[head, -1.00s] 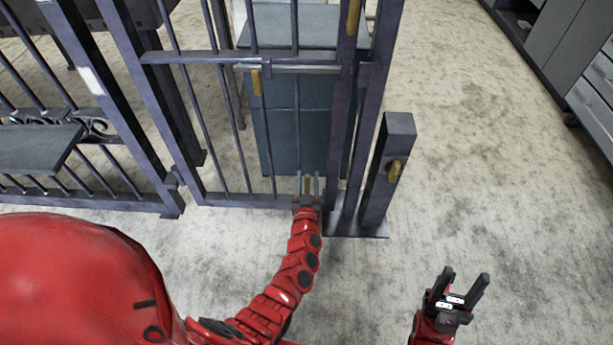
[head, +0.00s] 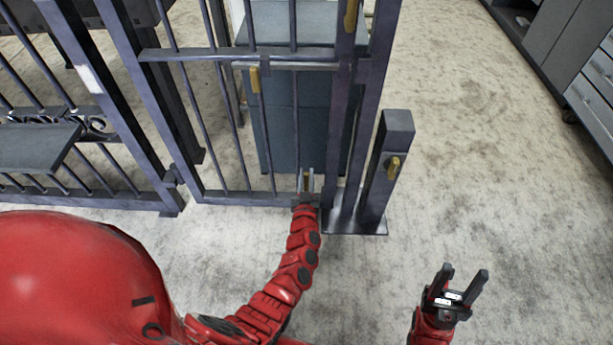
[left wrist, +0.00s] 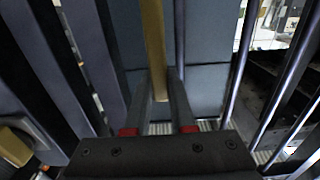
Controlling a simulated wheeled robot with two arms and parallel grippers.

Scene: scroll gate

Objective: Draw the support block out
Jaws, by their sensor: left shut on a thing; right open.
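A barred dark metal gate (head: 222,198) stands in the middle of the head view. My left gripper (head: 306,182) is at its foot, near the right end of the bottom rail. It is shut on an upright brass bar (head: 306,179). In the left wrist view the brass bar (left wrist: 154,45) rises from between the two fingers of my left gripper (left wrist: 160,88). I cannot tell from the frames which part is the support block. A short dark post (head: 397,124) with a brass knob (head: 393,167) stands right of the gate. My right gripper (head: 458,276) is open and empty, over bare floor.
A large blue-grey box (head: 275,122) stands behind the gate bars. A brass handle (head: 254,80) hangs from the latch bar (head: 285,66). Fencing (head: 90,203) with a small shelf (head: 35,147) is at left. Grey cabinets (head: 560,45) are far right. The floor at right is clear.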

